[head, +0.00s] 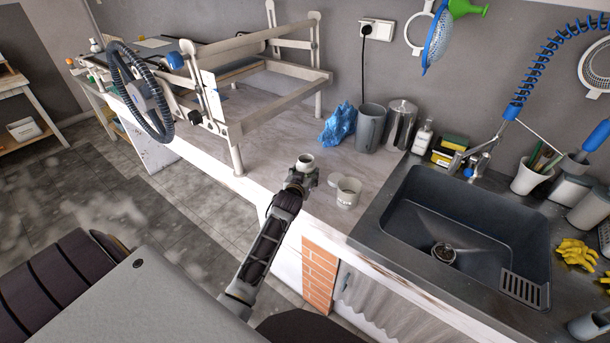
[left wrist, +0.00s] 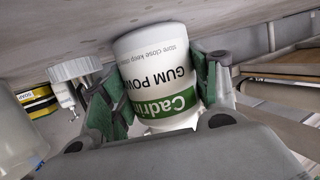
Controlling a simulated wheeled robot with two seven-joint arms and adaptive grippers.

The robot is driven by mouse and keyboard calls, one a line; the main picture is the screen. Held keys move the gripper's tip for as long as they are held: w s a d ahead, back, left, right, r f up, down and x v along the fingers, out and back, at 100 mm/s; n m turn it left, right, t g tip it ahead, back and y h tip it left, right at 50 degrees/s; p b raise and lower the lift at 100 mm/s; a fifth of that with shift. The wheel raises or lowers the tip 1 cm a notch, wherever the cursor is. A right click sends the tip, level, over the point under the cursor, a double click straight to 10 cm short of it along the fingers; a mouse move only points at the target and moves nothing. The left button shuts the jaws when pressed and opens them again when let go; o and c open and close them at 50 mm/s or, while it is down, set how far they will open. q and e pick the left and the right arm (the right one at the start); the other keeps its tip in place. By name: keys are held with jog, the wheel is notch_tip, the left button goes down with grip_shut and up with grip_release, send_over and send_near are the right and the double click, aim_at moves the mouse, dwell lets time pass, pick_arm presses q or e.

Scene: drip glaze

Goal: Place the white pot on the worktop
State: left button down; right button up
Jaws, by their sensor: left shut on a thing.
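The white pot (head: 305,162) is held upright in my left gripper (head: 303,178) in the head view, over the front part of the worktop (head: 262,110). In the left wrist view, the pot (left wrist: 155,60) appears upside down, with a green band and the words "GUM POW…". The fingers of my left gripper (left wrist: 155,95) are shut on its two sides. The pot's base is close to the grey worktop surface (left wrist: 50,35); I cannot tell whether it touches. My right gripper is not in view.
A white beaker (head: 347,193) stands just right of my left gripper. Behind are a blue crumpled bag (head: 338,126), a grey cup (head: 371,128) and a metal canister (head: 400,125). A wooden frame (head: 235,126) stands left, a dark sink (head: 465,220) lies right.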

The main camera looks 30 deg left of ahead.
pick_arm(q)
jog(key=shift+c, duration=2)
grip_release()
jog(key=shift+f, duration=0.1)
jog(key=shift+v, duration=6.05)
jog(key=shift+w, duration=0.1)
